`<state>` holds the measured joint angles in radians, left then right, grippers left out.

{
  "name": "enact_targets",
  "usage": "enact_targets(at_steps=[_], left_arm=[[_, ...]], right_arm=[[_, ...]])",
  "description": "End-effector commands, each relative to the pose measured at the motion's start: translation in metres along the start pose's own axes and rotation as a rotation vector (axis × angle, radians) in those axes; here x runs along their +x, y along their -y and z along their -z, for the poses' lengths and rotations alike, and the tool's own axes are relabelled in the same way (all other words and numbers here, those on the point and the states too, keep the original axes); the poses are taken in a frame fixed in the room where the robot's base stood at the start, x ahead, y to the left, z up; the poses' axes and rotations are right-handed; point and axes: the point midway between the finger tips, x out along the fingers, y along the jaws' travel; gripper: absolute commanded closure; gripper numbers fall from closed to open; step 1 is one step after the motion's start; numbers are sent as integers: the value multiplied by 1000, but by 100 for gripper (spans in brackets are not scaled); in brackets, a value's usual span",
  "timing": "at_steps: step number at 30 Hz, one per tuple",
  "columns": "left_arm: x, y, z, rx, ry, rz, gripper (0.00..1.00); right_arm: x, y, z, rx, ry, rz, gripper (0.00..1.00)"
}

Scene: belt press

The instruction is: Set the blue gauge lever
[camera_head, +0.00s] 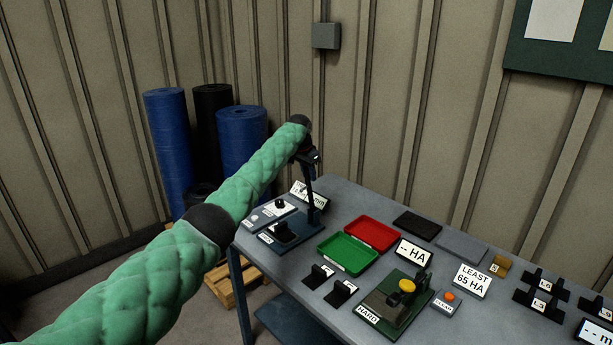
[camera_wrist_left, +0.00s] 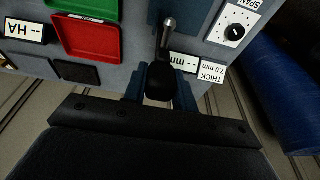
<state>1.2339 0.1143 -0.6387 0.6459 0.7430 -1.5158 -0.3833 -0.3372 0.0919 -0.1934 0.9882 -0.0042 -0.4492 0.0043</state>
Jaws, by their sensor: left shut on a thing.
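The gauge (camera_head: 288,232) has a dark blue base and stands at the left end of the table, with a tall dark post (camera_head: 311,185) at its right. My left gripper (camera_head: 304,156) is at the top of that post. In the left wrist view, my left gripper (camera_wrist_left: 160,88) is shut on the lever's dark knob (camera_wrist_left: 160,80), between two blue side pieces. The lever's metal rod (camera_wrist_left: 167,35) runs up the picture from the knob. The mm display (camera_wrist_left: 184,61) is partly covered by the rod. The lever's exact angle is hard to judge.
A THICK 7.0 mm card (camera_wrist_left: 211,73) and the SPAN dial (camera_wrist_left: 234,33) are close beside the lever. Red (camera_head: 372,234) and green (camera_head: 347,254) trays lie right of the gauge. The hardness tester (camera_head: 397,305) stands farther forward. Blue rolls (camera_head: 168,148) stand behind the table.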

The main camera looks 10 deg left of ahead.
Motion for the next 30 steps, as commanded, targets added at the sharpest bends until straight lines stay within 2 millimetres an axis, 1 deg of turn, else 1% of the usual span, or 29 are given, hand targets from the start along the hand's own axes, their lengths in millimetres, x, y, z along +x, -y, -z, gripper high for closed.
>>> enact_targets(at_steps=[6,19,20,22,23,30], left_arm=[[2,0,2,-1,22,0,100],[2,0,3,0,25,0,100],[2,0,3,0,25,0,69],[2,0,3,0,25,0,55],[2,0,3,0,25,0,51],[1,0,3,0,24,0,51]], right_arm=[[-1,1,5,0,-7,1,0],[0,4,-2,1,3,4,0],[0,4,-3,1,3,4,0],[0,4,-3,1,3,4,0],[0,4,-3,1,3,4,0],[0,4,-2,1,3,4,0]])
